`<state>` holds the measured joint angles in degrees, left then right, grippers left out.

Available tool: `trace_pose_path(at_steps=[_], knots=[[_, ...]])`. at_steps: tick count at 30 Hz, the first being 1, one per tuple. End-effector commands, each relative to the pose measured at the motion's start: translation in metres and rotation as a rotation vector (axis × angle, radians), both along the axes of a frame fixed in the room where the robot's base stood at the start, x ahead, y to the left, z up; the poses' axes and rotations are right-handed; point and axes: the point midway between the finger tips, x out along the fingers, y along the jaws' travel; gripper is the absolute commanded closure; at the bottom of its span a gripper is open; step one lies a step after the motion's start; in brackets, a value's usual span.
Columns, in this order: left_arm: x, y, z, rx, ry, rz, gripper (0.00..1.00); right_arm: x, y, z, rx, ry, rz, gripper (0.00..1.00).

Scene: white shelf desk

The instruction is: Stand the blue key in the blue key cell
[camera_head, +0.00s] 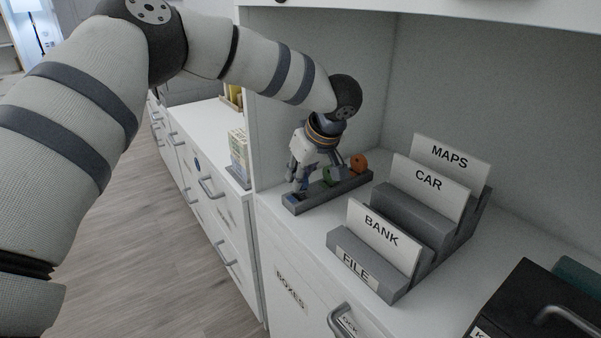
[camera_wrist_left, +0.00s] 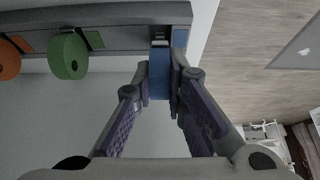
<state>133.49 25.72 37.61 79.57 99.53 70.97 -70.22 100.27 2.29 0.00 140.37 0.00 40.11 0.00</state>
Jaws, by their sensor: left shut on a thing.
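The blue key (camera_wrist_left: 159,78) is between the fingers of my left gripper (camera_wrist_left: 163,85), which is shut on it. Its far end meets the grey key rack (camera_wrist_left: 125,14) at the end cell, beside a blue patch (camera_wrist_left: 180,38). I cannot tell how deep it sits in the cell. In the head view my left gripper (camera_head: 299,183) is low over the near left end of the rack (camera_head: 325,197), and the fingers mostly hide the key. A green key (camera_wrist_left: 68,54) and an orange key (camera_wrist_left: 9,60) stand in other cells. My right gripper is not in view.
A grey stepped file holder (camera_head: 372,278) with cards reading MAPS, CAR, BANK stands right of the rack on the white shelf. A black box (camera_head: 530,300) is at the lower right. The shelf's left side panel (camera_head: 262,120) is close to my left arm.

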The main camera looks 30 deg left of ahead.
Motion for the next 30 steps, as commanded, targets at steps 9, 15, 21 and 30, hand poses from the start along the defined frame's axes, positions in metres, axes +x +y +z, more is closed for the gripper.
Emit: trace_pose_path(at_steps=[9,15,21,30], knots=[[0.000,0.000,-0.009,-0.001,0.000,0.000,1.00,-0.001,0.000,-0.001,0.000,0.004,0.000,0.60],[0.000,0.000,-0.014,0.000,0.002,0.000,1.00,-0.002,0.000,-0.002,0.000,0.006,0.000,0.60],[0.000,0.000,-0.019,0.000,0.002,0.000,1.00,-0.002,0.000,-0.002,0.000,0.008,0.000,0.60],[0.000,0.000,-0.020,0.000,0.000,0.000,0.64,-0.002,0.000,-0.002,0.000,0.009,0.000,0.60]])
